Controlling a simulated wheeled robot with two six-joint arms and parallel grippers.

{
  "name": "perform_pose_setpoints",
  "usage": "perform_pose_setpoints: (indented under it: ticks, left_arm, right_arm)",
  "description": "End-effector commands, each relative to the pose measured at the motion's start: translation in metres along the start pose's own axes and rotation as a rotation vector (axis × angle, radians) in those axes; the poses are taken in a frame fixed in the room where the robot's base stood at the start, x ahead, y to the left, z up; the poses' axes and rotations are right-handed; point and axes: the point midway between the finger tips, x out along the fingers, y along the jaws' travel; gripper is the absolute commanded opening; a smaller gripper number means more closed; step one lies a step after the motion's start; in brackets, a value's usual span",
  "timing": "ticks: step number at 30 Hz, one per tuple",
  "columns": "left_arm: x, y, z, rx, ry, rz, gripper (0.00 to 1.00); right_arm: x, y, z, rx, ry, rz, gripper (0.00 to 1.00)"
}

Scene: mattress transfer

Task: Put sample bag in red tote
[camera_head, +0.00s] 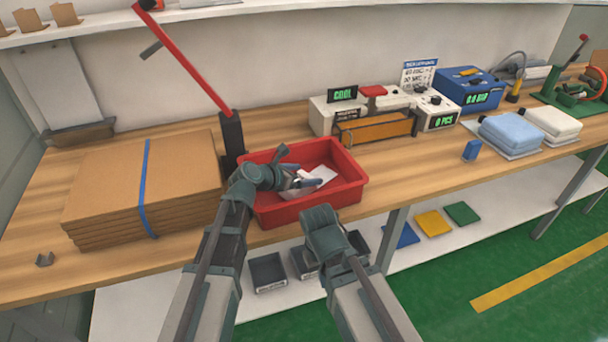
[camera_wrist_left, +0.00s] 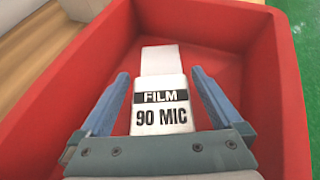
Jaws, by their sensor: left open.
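The red tote (camera_head: 355,190) stands on the wooden bench near its front edge. A white sample bag (camera_head: 322,173) is inside it, partly hidden by my left gripper. In the left wrist view the bag (camera_wrist_left: 160,92) carries a label reading FILM 90 MIC, and the tote's red walls (camera_wrist_left: 285,80) surround it. My left gripper (camera_head: 306,184) is inside the tote's outline, with its fingers open, one on each side of the bag; the fingers (camera_wrist_left: 162,88) look apart from it. My right gripper (camera_head: 322,222) is at the tote's front; its fingertips do not show clearly.
Stacked cardboard (camera_head: 150,190) with a blue strap lies left of the tote. A red lever (camera_head: 190,60) rises behind it. Sealing and counting devices (camera_head: 375,112) stand behind right. Folded cloths (camera_head: 510,132) lie farther right. The bench right of the tote is mostly clear.

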Motion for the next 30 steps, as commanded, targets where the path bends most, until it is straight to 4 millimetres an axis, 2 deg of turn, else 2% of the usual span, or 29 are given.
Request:
perform_pose_setpoints:
  ticks: [2, 5, 12, 18, 24, 30]
  left_arm:
    - [-0.002, 0.0, 0.004, 0.0, 0.0, 0.0, 1.0]
    - [-0.017, -0.001, 0.005, 0.0, 0.0, 0.001, 1.0]
    - [-0.069, -0.002, 0.006, -0.002, 0.0, 0.003, 1.0]
    - [-0.102, -0.001, 0.005, -0.002, 0.0, 0.002, 1.0]
    - [-0.119, 0.0, 0.003, -0.001, 0.0, 0.001, 1.0]
    - [-0.122, 0.0, 0.002, 0.0, 0.0, 0.0, 1.0]
  right_arm:
    - [-0.005, 0.0, 0.0, 0.0, 0.0, 0.0, 0.0]
    - [-0.012, 0.001, 0.001, 0.0, 0.0, 0.0, 0.0]
    - [-0.038, 0.004, 0.002, 0.001, 0.0, 0.0, 0.0]
    - [-0.053, 0.005, 0.003, 0.001, 0.0, 0.0, 0.0]
    - [-0.06, 0.006, 0.004, 0.001, 0.0, 0.0, 0.0]
    - [-0.06, 0.006, 0.004, 0.001, 0.0, 0.0, 0.0]
